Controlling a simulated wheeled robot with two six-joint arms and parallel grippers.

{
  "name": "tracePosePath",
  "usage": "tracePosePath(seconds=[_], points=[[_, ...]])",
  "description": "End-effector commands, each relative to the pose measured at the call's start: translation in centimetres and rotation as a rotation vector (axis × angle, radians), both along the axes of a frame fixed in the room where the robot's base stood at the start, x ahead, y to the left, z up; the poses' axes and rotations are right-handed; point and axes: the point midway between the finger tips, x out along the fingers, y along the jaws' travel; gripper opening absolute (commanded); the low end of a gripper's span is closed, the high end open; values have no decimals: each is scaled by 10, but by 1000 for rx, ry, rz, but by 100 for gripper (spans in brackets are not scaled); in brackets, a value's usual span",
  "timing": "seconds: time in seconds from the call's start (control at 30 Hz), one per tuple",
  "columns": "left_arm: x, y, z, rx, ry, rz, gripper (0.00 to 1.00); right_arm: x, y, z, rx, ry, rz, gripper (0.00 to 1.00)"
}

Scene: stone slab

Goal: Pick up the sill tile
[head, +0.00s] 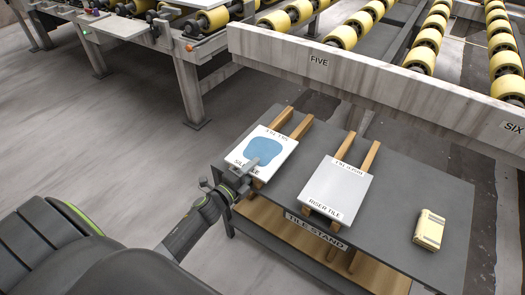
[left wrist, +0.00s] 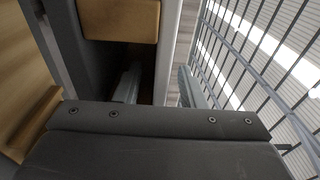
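The sill tile (head: 283,147), a white slab with a blue patch on top, lies on two wooden bars at the left end of the dark tile stand (head: 400,190). My left gripper (head: 244,170) is at its front edge, with one finger showing over the top face near the blue patch. In the left wrist view the tile's pale edge (left wrist: 172,45) runs between my two spread fingers (left wrist: 160,88). A dark gap shows between the left finger and the edge. The lower finger is hidden in the head view. My right gripper is not in view.
The riser tile (head: 337,188) lies on its own wooden bars to the right. A pale yellow block (head: 429,229) sits at the stand's right end. A grey beam (head: 360,80) and yellow-roller conveyors stand behind. Open floor (head: 110,130) lies to the left.

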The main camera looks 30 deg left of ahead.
Motion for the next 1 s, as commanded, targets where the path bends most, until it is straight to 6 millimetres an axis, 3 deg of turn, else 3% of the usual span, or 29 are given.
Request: tracePosePath(seconds=[0.2, 0.47, 1.0], points=[[0, 0, 0, 0, 1, 0, 35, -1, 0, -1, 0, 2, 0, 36], [0, 0, 0, 1, 0, 0, 1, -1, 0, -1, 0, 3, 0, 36], [0, 0, 2, 1, -3, -2, 0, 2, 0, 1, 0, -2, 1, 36]])
